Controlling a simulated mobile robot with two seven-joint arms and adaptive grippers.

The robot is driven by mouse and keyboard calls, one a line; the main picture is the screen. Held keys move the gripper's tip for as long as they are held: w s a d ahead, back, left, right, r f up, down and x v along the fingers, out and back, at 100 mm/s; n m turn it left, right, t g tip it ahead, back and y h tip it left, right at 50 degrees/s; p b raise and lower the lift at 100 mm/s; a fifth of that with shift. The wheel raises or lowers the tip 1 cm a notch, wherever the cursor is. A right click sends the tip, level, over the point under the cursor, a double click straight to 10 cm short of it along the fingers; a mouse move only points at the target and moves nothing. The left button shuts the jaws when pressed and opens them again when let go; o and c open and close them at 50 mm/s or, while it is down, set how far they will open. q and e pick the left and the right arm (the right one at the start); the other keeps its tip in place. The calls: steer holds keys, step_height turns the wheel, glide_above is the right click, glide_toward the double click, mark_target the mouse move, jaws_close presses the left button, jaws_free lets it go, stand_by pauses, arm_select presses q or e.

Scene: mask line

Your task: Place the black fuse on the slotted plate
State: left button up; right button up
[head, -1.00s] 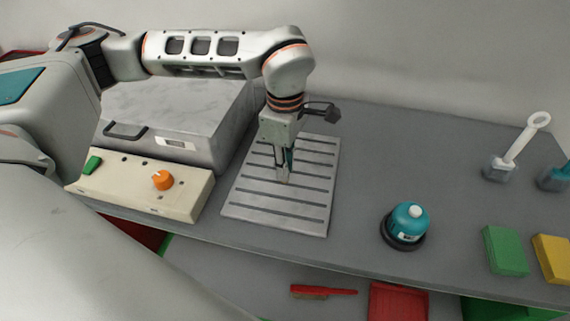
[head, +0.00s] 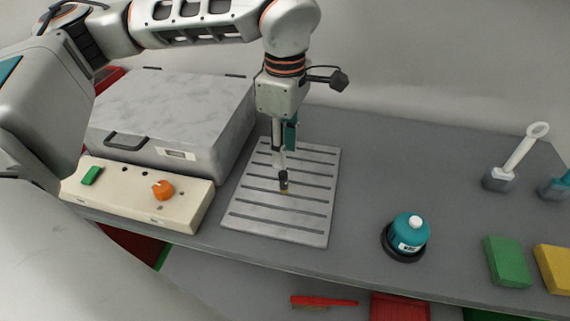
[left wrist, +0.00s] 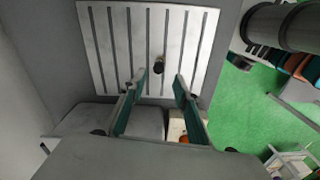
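The slotted plate (head: 311,228) is a light grey panel with dark parallel slots, lying on the grey bench; it fills the top of the left wrist view (left wrist: 205,30). The black fuse (head: 284,181), small with a brassy lower end, stands on the plate near its middle. It shows in the left wrist view (left wrist: 158,64) as a dark stub beyond the fingertips. My left gripper (head: 280,160) is just above the fuse, pointing down. In the left wrist view its fingers (left wrist: 163,77) are apart with nothing gripped. My right gripper is not in view.
Left of the plate are a cream panel (head: 130,198) with an orange knob and a grey lidded box (head: 190,105). The bench between is clear.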

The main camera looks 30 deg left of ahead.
arm_select(q)
steer(key=shift+r, duration=1.75)
